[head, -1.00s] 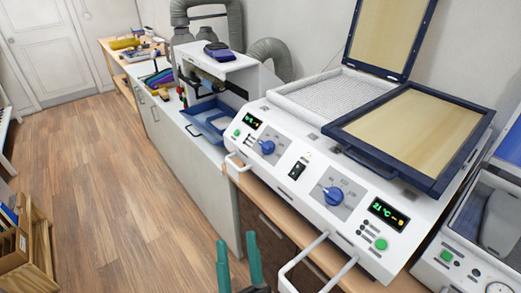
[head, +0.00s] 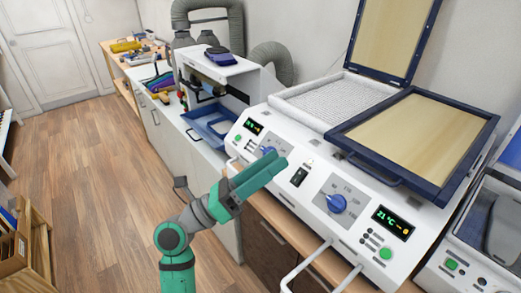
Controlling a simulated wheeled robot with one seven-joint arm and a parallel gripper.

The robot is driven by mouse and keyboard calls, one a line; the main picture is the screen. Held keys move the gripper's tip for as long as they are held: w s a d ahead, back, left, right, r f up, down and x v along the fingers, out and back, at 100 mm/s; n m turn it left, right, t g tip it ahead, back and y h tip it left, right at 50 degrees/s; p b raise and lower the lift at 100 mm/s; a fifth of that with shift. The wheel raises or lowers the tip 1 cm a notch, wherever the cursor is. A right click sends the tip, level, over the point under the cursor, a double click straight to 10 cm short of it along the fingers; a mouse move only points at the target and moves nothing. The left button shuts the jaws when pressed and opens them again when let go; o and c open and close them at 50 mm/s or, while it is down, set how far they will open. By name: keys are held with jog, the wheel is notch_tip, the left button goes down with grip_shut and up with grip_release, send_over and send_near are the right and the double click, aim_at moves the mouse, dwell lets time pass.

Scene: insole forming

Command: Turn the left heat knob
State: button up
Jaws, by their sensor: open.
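The left heat knob (head: 267,150) is a blue knob on the sloping front panel of the white heating machine. Only a small blue part of it shows, because my green fingers cover the rest. My gripper (head: 278,163) is open, with its fingertips at the knob in the picture. I cannot tell whether they touch it or stand on both sides of it. The right heat knob (head: 337,203) is also blue and is fully in view. The left display (head: 254,126) is lit, and the right display (head: 393,222) reads about 21 °C.
A blue-framed lid (head: 420,185) lies closed on the machine's right half, and another lid (head: 395,35) stands raised over the left half. A black rocker switch (head: 299,177) sits between the knobs. White rail handles (head: 305,265) stick out at the front. The wooden floor (head: 100,190) is clear.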

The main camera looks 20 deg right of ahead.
jog(key=w+a+f+m+y, duration=0.1)
jog(key=w+m+y, duration=0.2)
jog(key=w+y, duration=0.3)
jog(key=t+y, duration=0.2)
jog(key=y, duration=0.3)
send_near(267, 151)
jog(key=shift+m, duration=0.4)
jog(key=x, duration=0.7)
jog(key=shift+w, duration=0.4)
jog(key=shift+w+f, duration=0.1)
jog(key=shift+w, duration=0.05)
jog(key=shift+s+d, duration=0.25)
jog(key=shift+d, duration=0.6)
jog(key=shift+a+f, duration=0.1)
jog(key=shift+a, duration=0.15)
jog(key=c, duration=1)
jog(key=shift+a, duration=0.1)
jog(key=shift+c, duration=0.3)
